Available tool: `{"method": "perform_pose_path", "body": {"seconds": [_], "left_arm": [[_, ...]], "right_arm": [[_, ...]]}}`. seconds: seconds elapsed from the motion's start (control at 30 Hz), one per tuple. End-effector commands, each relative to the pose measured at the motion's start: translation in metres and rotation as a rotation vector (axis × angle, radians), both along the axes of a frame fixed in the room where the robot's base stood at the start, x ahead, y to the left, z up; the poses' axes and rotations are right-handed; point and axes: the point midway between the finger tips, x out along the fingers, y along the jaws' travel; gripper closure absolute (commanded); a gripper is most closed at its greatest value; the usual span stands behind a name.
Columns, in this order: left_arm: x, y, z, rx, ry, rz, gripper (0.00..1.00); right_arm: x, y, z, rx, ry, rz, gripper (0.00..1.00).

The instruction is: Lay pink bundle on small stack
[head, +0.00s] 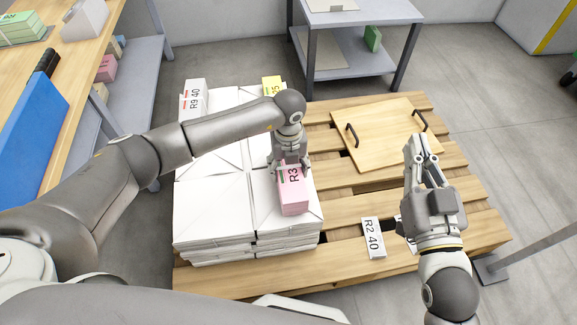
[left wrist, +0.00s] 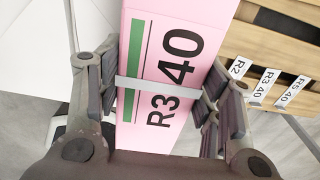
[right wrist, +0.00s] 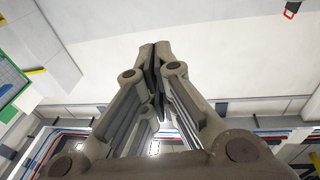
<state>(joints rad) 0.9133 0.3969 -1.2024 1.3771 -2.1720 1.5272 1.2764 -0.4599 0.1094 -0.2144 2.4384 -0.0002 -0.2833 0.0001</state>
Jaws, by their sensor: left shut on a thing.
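The pink bundle (head: 293,203), marked R3 40, is in my left gripper (head: 289,168), whose fingers sit on either side of it. The left wrist view shows the pink bundle (left wrist: 150,30) with a green stripe and a pale band across it. It is over the front right white paper stack (head: 285,240) on the pallet; I cannot tell whether it touches the stack. Which stack is the small one is unclear. My right gripper (head: 420,148) is over the right of the pallet, its fingertips together and empty; they also meet in the right wrist view (right wrist: 155,48).
More white stacks (head: 213,208) fill the pallet's left side, with white R9 40 (head: 193,98) and yellow (head: 272,86) pieces behind. A handled wooden board (head: 385,135) and an R2 40 tag (head: 373,238) lie right. A grey shelf table (head: 360,12) stands behind; a workbench (head: 100,55) stands left.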

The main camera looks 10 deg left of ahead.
Motion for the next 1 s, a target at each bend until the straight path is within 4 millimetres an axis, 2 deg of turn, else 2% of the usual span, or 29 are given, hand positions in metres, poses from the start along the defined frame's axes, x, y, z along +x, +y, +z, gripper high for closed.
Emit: {"method": "perform_pose_path", "body": {"seconds": [1.0], "left_arm": [[0.001,-0.001,-0.003,-0.003,-0.003,0.0,1.0]], "right_arm": [[-0.002,0.001,0.014,0.02,-0.073,0.003,1.0]]}}
